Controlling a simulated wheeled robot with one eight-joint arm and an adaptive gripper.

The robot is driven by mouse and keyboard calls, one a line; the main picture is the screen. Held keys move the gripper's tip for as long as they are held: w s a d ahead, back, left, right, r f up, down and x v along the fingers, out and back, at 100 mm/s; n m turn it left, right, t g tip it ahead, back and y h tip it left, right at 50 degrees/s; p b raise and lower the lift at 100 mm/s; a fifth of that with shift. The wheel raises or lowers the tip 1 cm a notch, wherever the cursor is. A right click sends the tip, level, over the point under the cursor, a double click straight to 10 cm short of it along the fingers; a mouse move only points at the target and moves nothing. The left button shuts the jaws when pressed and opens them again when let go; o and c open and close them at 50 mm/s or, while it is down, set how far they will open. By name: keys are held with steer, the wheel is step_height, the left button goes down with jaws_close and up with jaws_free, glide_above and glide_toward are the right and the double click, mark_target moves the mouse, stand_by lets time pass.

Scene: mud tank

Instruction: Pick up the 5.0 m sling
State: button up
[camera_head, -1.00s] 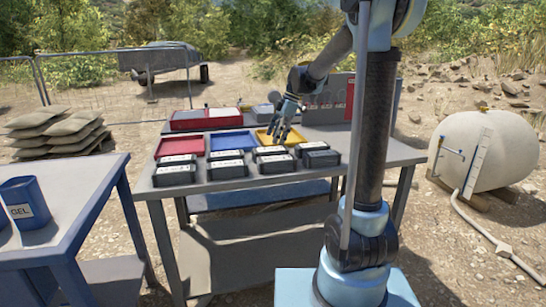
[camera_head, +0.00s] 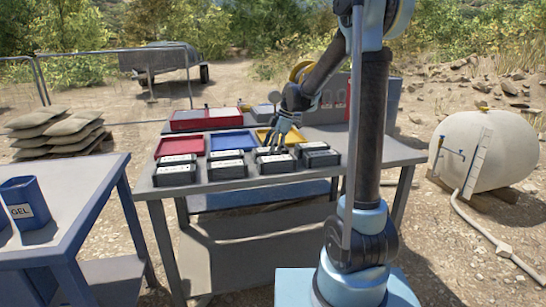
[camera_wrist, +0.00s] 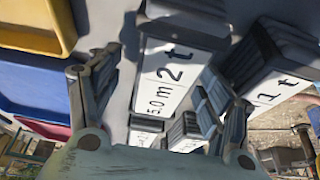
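A dark block-shaped sling with a white label reading "5.0 m 2 t" (camera_wrist: 167,75) lies below my gripper in the wrist view. My gripper (camera_head: 276,142) is over the right part of the sling rows on the grey table in the head view. Its fingers (camera_wrist: 160,80) are open, one to each side of that label in the wrist view. I see no contact with the sling. A neighbouring dark sling with a label ending in "1 t" (camera_wrist: 285,85) lies to the right, its label partly covered by my finger. My gripper hides part of the rows in the head view.
Behind the sling rows stand red (camera_head: 180,145), blue (camera_head: 231,140) and yellow (camera_head: 290,136) trays. Neighbouring slings (camera_head: 228,169) stand close together. A blue bin marked GEL (camera_head: 25,203) is on the left table. The grey table (camera_head: 375,152) is bare at its right end.

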steer(key=c, duration=1.1)
